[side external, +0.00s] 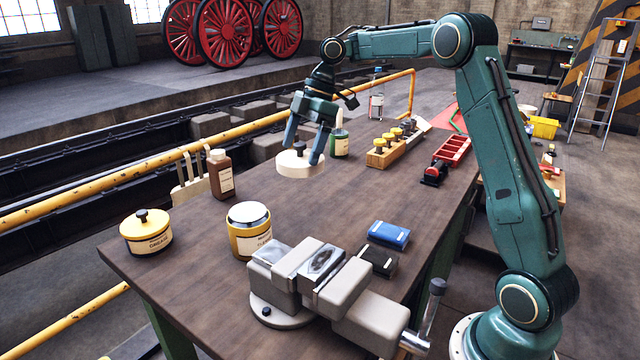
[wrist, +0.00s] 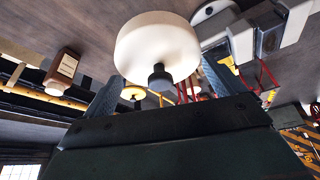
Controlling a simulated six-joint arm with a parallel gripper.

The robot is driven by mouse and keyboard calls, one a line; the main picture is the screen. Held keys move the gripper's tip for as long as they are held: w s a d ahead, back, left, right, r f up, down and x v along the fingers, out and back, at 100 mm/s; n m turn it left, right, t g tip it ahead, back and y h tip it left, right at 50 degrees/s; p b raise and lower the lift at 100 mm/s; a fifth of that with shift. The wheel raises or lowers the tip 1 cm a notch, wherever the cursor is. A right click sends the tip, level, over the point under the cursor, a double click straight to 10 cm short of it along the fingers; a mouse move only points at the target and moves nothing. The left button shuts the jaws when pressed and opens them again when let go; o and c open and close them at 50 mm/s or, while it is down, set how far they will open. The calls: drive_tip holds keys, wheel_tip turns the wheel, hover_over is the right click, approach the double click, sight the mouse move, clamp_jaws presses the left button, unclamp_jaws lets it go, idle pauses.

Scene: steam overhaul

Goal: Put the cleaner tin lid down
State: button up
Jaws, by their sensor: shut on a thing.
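The cleaner tin lid (side external: 301,169) is a cream disc with a dark knob on top. My gripper (side external: 304,150) is shut on it, with one finger on either side, and the lid looks level. In the wrist view the lid (wrist: 158,45) sits between the fingertips, its knob facing the camera. It appears to hang above the bench, but the gap beneath is hard to judge.
A lidded yellow grease tin (side external: 147,234), brown bottle (side external: 221,175) and grey vise (side external: 320,275) stand nearer the front. A green tin (side external: 340,145) is just right of the lid. Blue (side external: 389,234) and black boxes lie right. The bench (side external: 310,208) is clear mid-surface.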

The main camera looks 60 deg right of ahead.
drive_tip(key=shift+s+d+r, duration=0.1)
drive_tip(key=shift+s+d, duration=0.7)
drive_tip(key=shift+s, duration=0.15)
wheel_tip(320, 180, down, 16)
drive_tip(key=shift+f, duration=2.05)
drive_tip(key=shift+f, duration=0.15)
drive_tip(key=o, duration=0.6)
drive_tip(key=shift+o, duration=0.2)
drive_tip(key=shift+r, duration=0.2)
